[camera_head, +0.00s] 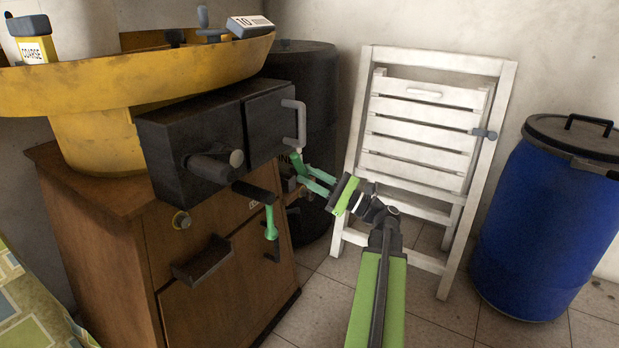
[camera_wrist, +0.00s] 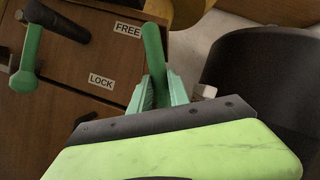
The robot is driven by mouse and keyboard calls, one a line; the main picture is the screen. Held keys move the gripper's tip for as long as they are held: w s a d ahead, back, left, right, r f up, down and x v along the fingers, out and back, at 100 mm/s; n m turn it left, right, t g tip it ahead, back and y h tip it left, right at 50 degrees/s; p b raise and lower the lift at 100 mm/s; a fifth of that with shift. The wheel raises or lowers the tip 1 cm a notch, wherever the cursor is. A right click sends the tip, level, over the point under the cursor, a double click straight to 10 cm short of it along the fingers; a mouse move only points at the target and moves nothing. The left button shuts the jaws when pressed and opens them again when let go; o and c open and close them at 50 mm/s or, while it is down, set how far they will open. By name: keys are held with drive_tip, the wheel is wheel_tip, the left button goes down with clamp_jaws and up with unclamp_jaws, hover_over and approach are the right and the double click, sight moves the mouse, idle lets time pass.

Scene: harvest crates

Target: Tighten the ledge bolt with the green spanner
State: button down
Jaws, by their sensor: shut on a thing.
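My gripper (camera_head: 312,178) has pale green fingers and is shut on a darker green bar, the green spanner (camera_head: 298,163), beside the wooden cabinet's right side. In the wrist view my gripper (camera_wrist: 163,92) has the spanner (camera_wrist: 151,42) between its fingers, and the bar's rounded end sticks out beyond them. The spanner's other end is hidden by my fingers. I cannot pick out the ledge bolt; whether the spanner sits on it cannot be told. A second green handle (camera_head: 271,220) hangs from a dark crank arm (camera_head: 255,193) and is apart from my gripper.
FREE (camera_wrist: 128,29) and LOCK (camera_wrist: 101,80) labels are on the wood near the spanner. A black box (camera_head: 190,120) with a grey handle overhangs the cabinet (camera_head: 100,230). A black barrel (camera_head: 318,100) stands close behind. A white folding chair (camera_head: 365,130) and blue drum (camera_head: 550,215) stand right.

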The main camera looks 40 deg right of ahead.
drive_tip(key=shift+w+a, duration=0.25)
drive_tip(key=shift+w, duration=0.8)
drive_tip(key=c, duration=1.9)
unclamp_jaws()
clamp_jaws()
drive_tip(key=shift+w+d+r+m+t+h, duration=0.2)
drive_tip(key=shift+d+m+h, duration=0.25)
drive_tip(key=shift+m, duration=0.4)
drive_tip(key=shift+w+d+r+m+t+h, duration=0.1)
drive_tip(key=shift+d+r+m+t+h, duration=0.2)
drive_tip(key=shift+d+m, duration=0.4)
drive_tip(key=shift+w+d+r+m+t+h, duration=0.15)
drive_tip(key=shift+d+m+h, duration=0.3)
drive_tip(key=shift+m, duration=0.5)
drive_tip(key=shift+w+d+r+m+t+h, duration=0.15)
drive_tip(key=shift+d+m+h, duration=0.35)
drive_tip(key=shift+m, duration=0.4)
drive_tip(key=shift+w+d+f+m+t+h, duration=0.15)
drive_tip(key=shift+d+m+h, duration=0.2)
drive_tip(key=shift+d+m, duration=0.4)
drive_tip(key=shift+w+d+r+m+t+h, duration=0.15)
drive_tip(key=shift+d+m+h, duration=0.3)
drive_tip(key=shift+m, duration=0.6)
drive_tip(key=shift+s+a+n, duration=0.15)
drive_tip(key=shift+a+n, duration=0.05)
drive_tip(key=shift+n, duration=0.1)
